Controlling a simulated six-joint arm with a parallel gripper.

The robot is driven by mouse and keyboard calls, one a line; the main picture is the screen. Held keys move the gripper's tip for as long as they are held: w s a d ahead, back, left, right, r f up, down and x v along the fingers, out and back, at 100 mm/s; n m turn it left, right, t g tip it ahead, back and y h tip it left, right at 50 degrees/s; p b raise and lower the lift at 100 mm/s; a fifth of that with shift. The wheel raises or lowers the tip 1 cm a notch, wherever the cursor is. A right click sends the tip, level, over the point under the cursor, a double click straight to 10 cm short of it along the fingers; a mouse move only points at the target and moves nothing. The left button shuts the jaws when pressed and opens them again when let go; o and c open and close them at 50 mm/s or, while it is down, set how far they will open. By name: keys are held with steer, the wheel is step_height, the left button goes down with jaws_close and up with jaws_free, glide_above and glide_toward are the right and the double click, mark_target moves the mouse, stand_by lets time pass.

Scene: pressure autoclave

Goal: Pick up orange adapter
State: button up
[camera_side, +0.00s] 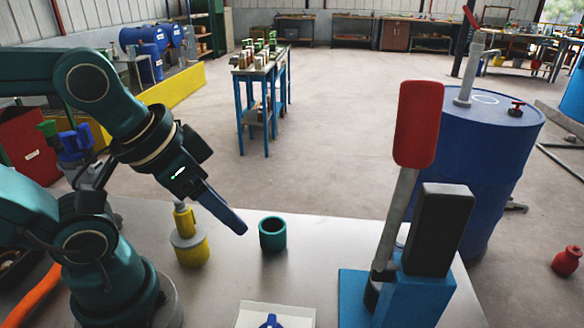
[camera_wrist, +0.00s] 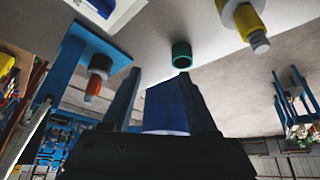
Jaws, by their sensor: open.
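My gripper (camera_side: 240,229) is above the table between these two parts. In the wrist view its two fingers (camera_wrist: 160,76) are apart, with nothing between them.
A blue-based press (camera_side: 425,300) with a red-handled lever (camera_side: 417,125) stands at the table's right. A white tray (camera_side: 248,316) holding a blue item, partly cut off, is at the front. A blue drum (camera_side: 475,150) stands behind the press. Bare table surrounds the teal part.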

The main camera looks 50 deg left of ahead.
steer(key=w+d+f+m+t+h, duration=0.1)
steer(key=w+d+t, duration=0.1)
steer(key=w+d, duration=0.3)
steer(key=w+d+f+m+t+h, duration=0.1)
steer(key=w+d+m+t+h, duration=0.1)
steer(key=w+d, duration=0.3)
steer(key=w+d+f+m+t+h, duration=0.1)
steer(key=w+d+m+t+h, duration=0.1)
steer(key=w+d, duration=0.3)
steer(key=shift+w+d+f+t, duration=0.25)
steer(key=shift+w+d+t, duration=0.15)
steer(key=shift+w+t, duration=0.15)
steer(key=shift+s+d+f+n, duration=0.1)
steer(key=shift+f+n, duration=0.2)
steer(key=shift+f, duration=0.15)
steer(key=shift+x, duration=2.4)
jaws_close()
